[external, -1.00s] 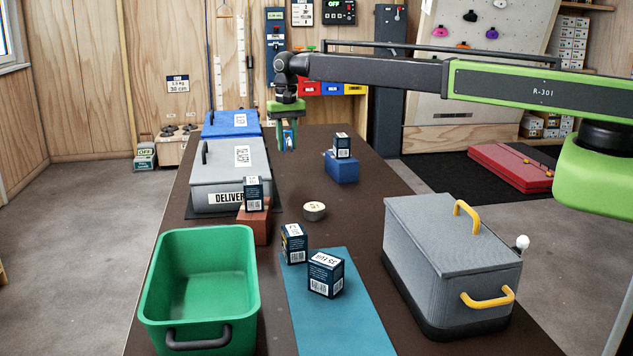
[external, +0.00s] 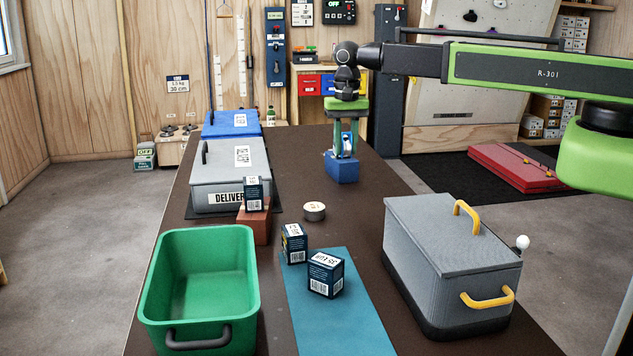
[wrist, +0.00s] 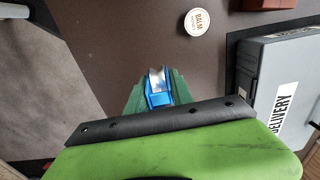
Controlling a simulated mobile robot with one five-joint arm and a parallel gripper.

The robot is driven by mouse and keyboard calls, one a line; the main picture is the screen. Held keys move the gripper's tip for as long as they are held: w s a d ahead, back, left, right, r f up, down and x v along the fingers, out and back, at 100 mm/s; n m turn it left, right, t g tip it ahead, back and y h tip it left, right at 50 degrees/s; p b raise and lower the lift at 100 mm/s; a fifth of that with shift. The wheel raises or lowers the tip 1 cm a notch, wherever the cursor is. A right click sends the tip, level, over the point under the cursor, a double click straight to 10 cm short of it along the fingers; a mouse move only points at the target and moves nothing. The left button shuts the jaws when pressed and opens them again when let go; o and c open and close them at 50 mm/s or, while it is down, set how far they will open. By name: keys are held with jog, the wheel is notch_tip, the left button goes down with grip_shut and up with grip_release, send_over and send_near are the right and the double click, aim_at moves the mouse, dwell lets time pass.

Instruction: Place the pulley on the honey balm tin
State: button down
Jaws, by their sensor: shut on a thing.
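My gripper (external: 345,152) points down over the table, in line with the blue block in the external view. It is shut on the pulley, a small blue piece with a silver wheel, seen between the green fingers in the wrist view (wrist: 158,86). The honey balm tin (external: 314,211) is a low round tin with a pale lid, lying flat on the brown table, nearer the external camera than the gripper. In the wrist view the tin (wrist: 196,22) lies apart from the pulley, up and to the right. Its lid looks empty.
A blue block (external: 341,168) stands below the gripper; the small box on it is now hidden. A red-brown block (external: 253,228) bears another dark box, left of the tin. Two dark boxes (external: 325,274) stand nearer. A grey delivery box (external: 230,178) is left, a green bin (external: 200,232) front left.

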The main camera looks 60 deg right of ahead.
jog(key=b, duration=0.7)
send_over(314, 206)
notch_tip(314, 206, down, 7)
jog(key=shift+d+f, duration=0.1)
jog(key=shift+d, duration=0.05)
jog(key=shift+a, duration=0.25)
notch_tip(314, 206, down, 4)
jog(key=b, duration=0.4)
jog(key=shift+f, duration=0.15)
jog(key=shift+r, duration=0.25)
jog(key=shift+f, duration=0.2)
jog(key=c, duration=1.1)
grip_release()
jog(key=shift+r, duration=0.1)
